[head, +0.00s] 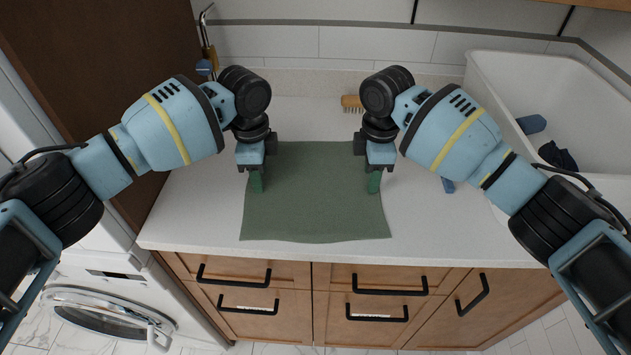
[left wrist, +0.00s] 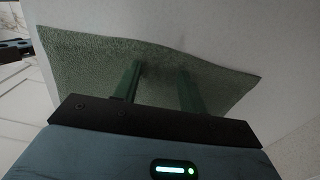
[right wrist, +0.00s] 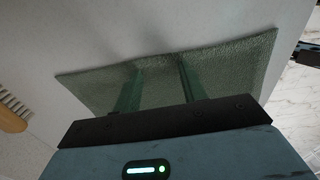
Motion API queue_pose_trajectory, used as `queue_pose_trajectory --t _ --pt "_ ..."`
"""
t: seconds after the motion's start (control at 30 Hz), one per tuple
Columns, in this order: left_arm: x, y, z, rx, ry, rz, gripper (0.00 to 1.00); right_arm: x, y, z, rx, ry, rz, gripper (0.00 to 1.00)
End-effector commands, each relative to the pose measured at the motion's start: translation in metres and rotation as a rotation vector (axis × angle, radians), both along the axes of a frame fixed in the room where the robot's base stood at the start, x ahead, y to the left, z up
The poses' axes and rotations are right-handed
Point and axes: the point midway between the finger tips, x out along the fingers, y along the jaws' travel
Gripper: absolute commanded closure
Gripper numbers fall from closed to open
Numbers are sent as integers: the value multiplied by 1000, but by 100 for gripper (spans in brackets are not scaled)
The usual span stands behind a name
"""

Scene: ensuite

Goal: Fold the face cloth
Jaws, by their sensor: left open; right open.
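The green face cloth (head: 314,200) lies spread flat on the white countertop, its front edge slightly wavy near the counter's front. My left gripper (head: 256,183) is open over the cloth's left side, pointing down. My right gripper (head: 374,183) is open over the cloth's right side. The cloth also shows in the left wrist view (left wrist: 90,62) beneath the two green fingers, which stand apart with nothing lifted between them. The right wrist view shows the cloth (right wrist: 225,75) under the right fingers in the same way. I cannot tell whether the fingertips touch it.
A wooden brush (head: 351,102) lies behind the cloth, near my right arm. A white basin (head: 550,95) at the right holds a blue item and a dark item. A blue object (head: 448,186) lies right of the cloth. The countertop (head: 195,215) left of the cloth is clear.

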Motion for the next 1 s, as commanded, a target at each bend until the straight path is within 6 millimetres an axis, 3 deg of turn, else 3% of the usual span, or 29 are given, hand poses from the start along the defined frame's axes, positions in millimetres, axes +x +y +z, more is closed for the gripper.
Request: queue_pose_trajectory --t 0.27,0.9,1.0 --pt "-1 0 -7 0 8 0 58 -1 0 -7 0 8 0 58" --pt "-2 0 -8 2 10 0 99 -1 0 -7 -2 10 0 99" --pt "-2 0 -8 3 11 0 100 -1 0 -8 -2 10 -1 100"
